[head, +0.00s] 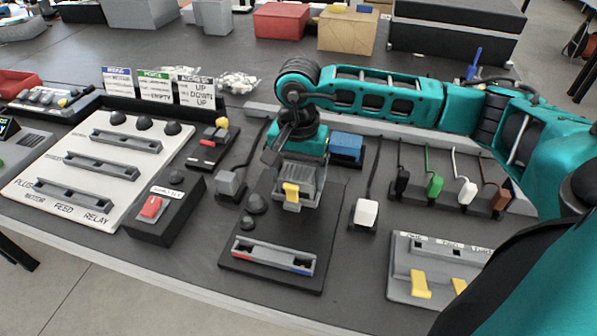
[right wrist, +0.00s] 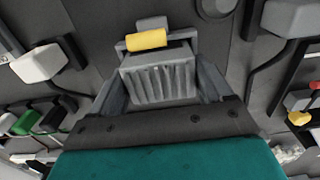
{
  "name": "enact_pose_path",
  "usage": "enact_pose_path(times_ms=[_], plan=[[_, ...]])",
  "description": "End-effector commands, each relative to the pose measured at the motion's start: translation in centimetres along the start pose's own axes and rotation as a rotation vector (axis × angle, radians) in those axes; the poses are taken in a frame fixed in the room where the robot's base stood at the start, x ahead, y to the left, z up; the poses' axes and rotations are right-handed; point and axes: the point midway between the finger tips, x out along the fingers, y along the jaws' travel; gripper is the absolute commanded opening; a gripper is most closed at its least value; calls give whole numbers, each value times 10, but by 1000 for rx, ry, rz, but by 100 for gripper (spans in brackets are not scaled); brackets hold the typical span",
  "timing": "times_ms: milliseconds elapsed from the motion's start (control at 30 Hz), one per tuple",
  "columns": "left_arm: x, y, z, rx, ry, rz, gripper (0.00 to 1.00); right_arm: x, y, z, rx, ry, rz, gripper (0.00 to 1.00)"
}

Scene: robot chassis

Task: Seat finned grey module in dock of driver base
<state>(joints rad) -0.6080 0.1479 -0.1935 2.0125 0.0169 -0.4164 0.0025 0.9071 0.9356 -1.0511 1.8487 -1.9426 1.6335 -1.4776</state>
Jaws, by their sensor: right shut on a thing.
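The finned grey module (head: 305,176) is between the fingers of my right gripper (head: 301,172), over the rear part of the black driver base (head: 272,222). In the right wrist view the module (right wrist: 158,84) shows its fins, with one finger of my right gripper (right wrist: 160,90) on each side. A grey dock part with a yellow lever (head: 291,192) is directly in front of the module; the lever also shows in the right wrist view (right wrist: 146,40). The module's underside is hidden, so I cannot tell whether it is fully down in the dock. My left gripper is out of view.
A grey plug block (head: 229,182) stands left of the base and a white plug (head: 365,213) right of it. A blue block (head: 346,147) lies behind. A panel with yellow levers (head: 420,284) is at front right. A red-switch box (head: 152,207) is at left.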

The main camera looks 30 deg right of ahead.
Motion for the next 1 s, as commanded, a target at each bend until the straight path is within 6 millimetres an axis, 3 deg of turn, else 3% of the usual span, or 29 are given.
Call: enact_pose_path(times_ms=[67, 100, 300, 667, 1000], plan=[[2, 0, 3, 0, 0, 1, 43, 4, 0, 0, 0, 0, -1, 40], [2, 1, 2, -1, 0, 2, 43, 3, 0, 0, 0, 0, 0, 81], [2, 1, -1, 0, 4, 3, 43, 2, 0, 0, 0, 0, 1, 100], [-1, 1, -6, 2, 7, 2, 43, -5, 0, 0, 1, 1, -1, 100], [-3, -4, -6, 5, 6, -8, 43, -75, -1, -1, 0, 2, -3, 100]])
